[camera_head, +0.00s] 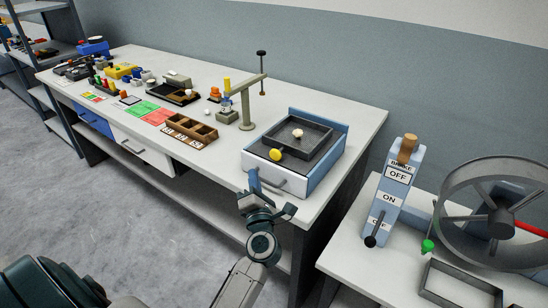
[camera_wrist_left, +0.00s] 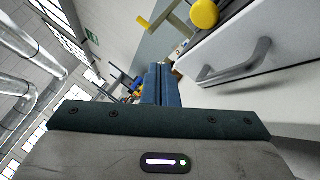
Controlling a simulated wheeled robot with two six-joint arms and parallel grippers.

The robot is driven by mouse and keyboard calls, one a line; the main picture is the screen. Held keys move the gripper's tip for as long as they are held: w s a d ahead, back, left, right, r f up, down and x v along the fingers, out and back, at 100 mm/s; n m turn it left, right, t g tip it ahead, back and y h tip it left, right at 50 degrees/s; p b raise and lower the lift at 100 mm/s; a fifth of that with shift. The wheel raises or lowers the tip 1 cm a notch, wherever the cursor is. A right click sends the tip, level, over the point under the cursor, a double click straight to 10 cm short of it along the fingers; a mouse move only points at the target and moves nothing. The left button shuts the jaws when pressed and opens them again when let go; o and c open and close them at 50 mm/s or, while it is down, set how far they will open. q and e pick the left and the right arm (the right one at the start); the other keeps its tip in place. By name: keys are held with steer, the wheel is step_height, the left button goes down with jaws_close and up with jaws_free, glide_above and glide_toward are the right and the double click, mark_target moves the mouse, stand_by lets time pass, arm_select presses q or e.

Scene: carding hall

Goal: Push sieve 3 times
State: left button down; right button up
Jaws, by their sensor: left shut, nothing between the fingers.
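The sieve (camera_head: 299,137) is a dark square tray with a pale lump in it. It sits on top of a blue and white box (camera_head: 318,175) near the table's right end. A yellow knob (camera_head: 276,154) is at the sieve's near left side; it also shows in the left wrist view (camera_wrist_left: 204,14). My left gripper (camera_head: 254,181) is shut and empty, at the left part of the box's front, below the knob. The wrist view shows its closed blue fingers (camera_wrist_left: 157,84) left of the grey handle (camera_wrist_left: 236,66). I cannot tell whether they touch the box.
The white table (camera_head: 357,120) holds a wooden compartment tray (camera_head: 190,131), a post with an arm (camera_head: 245,105), and several small items further left. At right, a lower table bears a brake lever panel (camera_head: 395,190) and a large wheel (camera_head: 500,215).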

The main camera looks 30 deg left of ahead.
arm_select(q)
steer(key=w, duration=0.6)
steer(key=shift+w+d+b, duration=0.3)
steer(key=shift+w+b, duration=0.05)
steer(key=shift+b, duration=0.1)
stand_by(1.6)
steer(key=shift+w, duration=0.35)
